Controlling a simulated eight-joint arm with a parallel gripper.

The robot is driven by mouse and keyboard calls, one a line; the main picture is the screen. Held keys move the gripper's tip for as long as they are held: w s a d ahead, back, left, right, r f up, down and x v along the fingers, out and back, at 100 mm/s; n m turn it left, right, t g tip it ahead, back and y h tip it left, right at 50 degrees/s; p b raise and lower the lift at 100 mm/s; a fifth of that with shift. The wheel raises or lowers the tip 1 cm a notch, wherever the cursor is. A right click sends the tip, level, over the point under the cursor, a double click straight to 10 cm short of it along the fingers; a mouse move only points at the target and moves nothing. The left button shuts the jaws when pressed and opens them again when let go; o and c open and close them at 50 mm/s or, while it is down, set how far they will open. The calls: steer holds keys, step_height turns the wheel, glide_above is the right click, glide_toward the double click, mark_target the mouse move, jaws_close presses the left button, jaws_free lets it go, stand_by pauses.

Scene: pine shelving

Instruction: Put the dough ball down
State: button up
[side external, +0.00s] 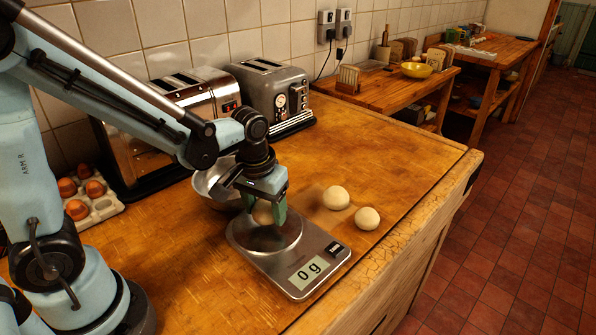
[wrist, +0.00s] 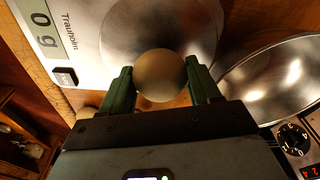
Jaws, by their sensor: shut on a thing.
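My gripper (side external: 268,208) is over the round pan of the kitchen scale (side external: 308,258). Its green fingers are shut on a pale dough ball (side external: 263,214), which is mostly hidden by a finger in the side view. In the wrist view the dough ball (wrist: 160,75) sits between the two finger pads (wrist: 160,88), with the scale's steel pan (wrist: 140,22) beyond it. The scale's display (side external: 310,272) reads 0 g. Two more dough balls lie on the wooden worktop right of the scale, one (side external: 336,197) behind the other (side external: 367,218).
A metal bowl (side external: 206,184) stands close behind the scale, beside my gripper. Two toasters (side external: 275,95) line the tiled wall. An egg tray (side external: 100,208) is at the left. The worktop (side external: 400,155) is clear at the back right; its right edge drops to the tiled floor.

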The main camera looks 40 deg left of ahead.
mark_target(257, 215)
steer(key=shift+f, duration=0.75)
steer(key=shift+f, duration=0.15)
steer(key=o, duration=0.7)
steer(key=r, duration=0.4)
steer(key=s+r, duration=0.1)
steer(key=r, duration=0.7)
steer(key=shift+s+d, duration=0.25)
steer(key=shift+s+a+f+m+t, duration=0.2)
steer(key=shift+s+m+t, duration=0.4)
steer(key=shift+t, duration=0.35)
steer(key=shift+s+a+f+m+t, duration=0.1)
steer(key=shift+s+a+m+t, duration=0.15)
steer(key=shift+s+m+t, duration=0.55)
steer(key=shift+s+a+f+m+t, duration=0.15)
steer(key=shift+m+t, duration=0.25)
steer(key=shift+t, duration=0.75)
